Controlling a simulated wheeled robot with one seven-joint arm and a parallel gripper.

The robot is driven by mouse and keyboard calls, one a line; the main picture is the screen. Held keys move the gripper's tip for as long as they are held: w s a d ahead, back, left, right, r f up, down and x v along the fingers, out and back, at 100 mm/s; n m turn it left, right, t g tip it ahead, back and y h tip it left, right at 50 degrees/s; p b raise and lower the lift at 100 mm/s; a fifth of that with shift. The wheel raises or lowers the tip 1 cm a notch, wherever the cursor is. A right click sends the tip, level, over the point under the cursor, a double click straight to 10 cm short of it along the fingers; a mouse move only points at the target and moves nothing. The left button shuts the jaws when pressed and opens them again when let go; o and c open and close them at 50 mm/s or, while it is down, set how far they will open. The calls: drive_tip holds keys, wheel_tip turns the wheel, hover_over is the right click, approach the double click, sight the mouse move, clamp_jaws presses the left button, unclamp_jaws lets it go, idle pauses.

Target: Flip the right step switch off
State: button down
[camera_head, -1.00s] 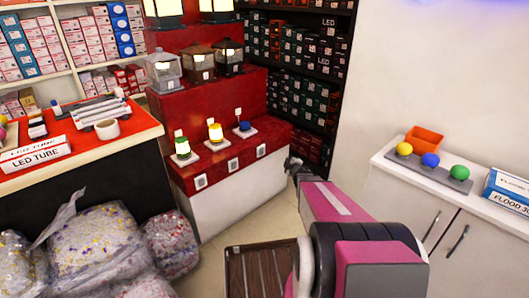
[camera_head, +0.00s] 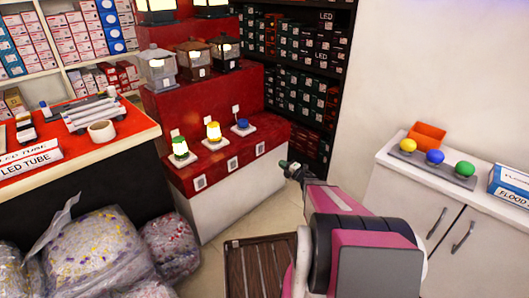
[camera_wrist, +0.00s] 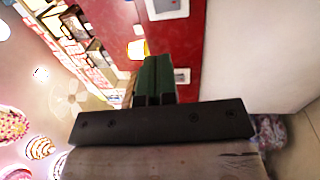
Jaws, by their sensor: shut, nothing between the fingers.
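The right step switch (camera_head: 260,149) is a small white square plate on the front of the red lower step, below a blue dome lamp (camera_head: 242,125) that looks unlit. Two similar plates, the middle (camera_head: 232,164) and the left (camera_head: 200,182), sit to its left. My gripper (camera_head: 288,167) is a little right of and below the right plate in the head view, apart from it in the picture. In the wrist view its green fingers (camera_wrist: 155,82) are together and empty. A white plate (camera_wrist: 182,76) shows beside them on the red face; I cannot tell which one. The switch position is too small to read.
The red stepped display (camera_head: 195,105) carries lit lanterns and lamps. A counter (camera_head: 80,160) and filled bags (camera_head: 95,250) stand at left. A white cabinet (camera_head: 425,215) is at right, and a wooden crate (camera_head: 262,265) lies on the floor below my arm.

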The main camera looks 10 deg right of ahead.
sight(261, 148)
drive_tip(key=shift+w, duration=0.1)
drive_tip(key=x, duration=1.3)
drive_tip(key=shift+w+a+r, duration=0.1)
drive_tip(key=shift+w+a, duration=0.15)
drive_tip(key=shift+w, duration=0.1)
drive_tip(key=shift+w+a, duration=0.15)
drive_tip(key=shift+r, duration=0.1)
